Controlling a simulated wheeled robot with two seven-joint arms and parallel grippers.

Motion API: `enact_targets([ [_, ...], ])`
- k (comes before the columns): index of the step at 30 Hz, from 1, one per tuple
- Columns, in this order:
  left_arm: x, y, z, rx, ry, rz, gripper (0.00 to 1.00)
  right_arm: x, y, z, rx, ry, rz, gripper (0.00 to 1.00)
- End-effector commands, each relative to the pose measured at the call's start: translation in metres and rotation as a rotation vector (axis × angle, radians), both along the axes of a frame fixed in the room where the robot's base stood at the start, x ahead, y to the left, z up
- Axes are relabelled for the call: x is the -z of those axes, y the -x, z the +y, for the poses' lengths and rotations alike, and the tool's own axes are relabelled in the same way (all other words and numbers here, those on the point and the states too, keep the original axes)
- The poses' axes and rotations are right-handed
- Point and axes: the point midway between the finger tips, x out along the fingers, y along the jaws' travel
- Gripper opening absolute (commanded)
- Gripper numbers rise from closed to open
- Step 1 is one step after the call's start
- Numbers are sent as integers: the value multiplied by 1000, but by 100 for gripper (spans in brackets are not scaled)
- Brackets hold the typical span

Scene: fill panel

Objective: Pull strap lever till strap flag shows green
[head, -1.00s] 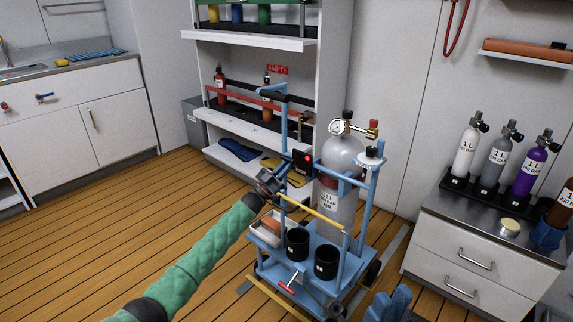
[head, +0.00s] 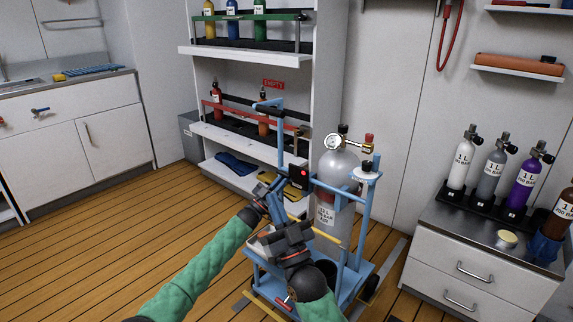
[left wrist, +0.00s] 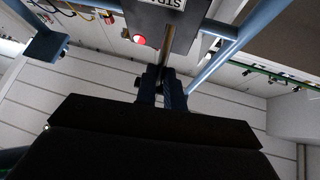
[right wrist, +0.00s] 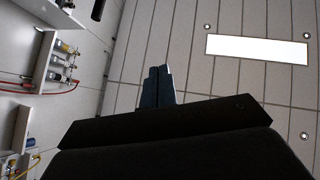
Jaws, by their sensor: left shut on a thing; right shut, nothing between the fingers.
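The strap box (head: 299,176) is a dark block on the blue cart's upright, and its round strap flag (head: 304,173) shows red. The flag also shows red in the left wrist view (left wrist: 138,38), beside the box's partly cut-off lettering (left wrist: 165,5). My left gripper (head: 279,183) is at the box. In the left wrist view its fingers (left wrist: 162,85) are shut on the strap lever (left wrist: 167,45), a thin bar below the box. My right gripper (head: 277,211) is shut and empty, just below the left one. Its closed fingers (right wrist: 157,87) show in the right wrist view.
The blue cart (head: 361,230) carries a grey cylinder (head: 336,172) with a gauge (head: 333,143). A yellow bar (head: 325,234) crosses the cart's front. A drawer cabinet (head: 478,245) with several small cylinders stands at right, a shelf rack (head: 240,150) behind. Wooden floor at left is clear.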

Motion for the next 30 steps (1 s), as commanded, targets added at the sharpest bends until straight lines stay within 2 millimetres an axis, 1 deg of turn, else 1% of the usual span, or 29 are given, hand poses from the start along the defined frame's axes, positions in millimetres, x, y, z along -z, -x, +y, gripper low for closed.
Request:
enact_targets([
  [1,1,0,1,-1,0,1,0,4,-18,9,-12,32,33,0],
  [3,1,0,1,-1,-1,2,0,11,-39,22,-28,77,84,0],
  [9,1,0,1,-1,-1,2,0,32,-99,52,-68,214,224,0],
  [15,1,0,1,-1,-1,2,0,52,-152,77,-106,356,362,0],
  [22,1,0,1,-1,-1,2,0,70,-206,94,-142,524,517,0],
  [30,1,0,1,-1,-1,2,0,83,-259,98,-178,719,696,0],
])
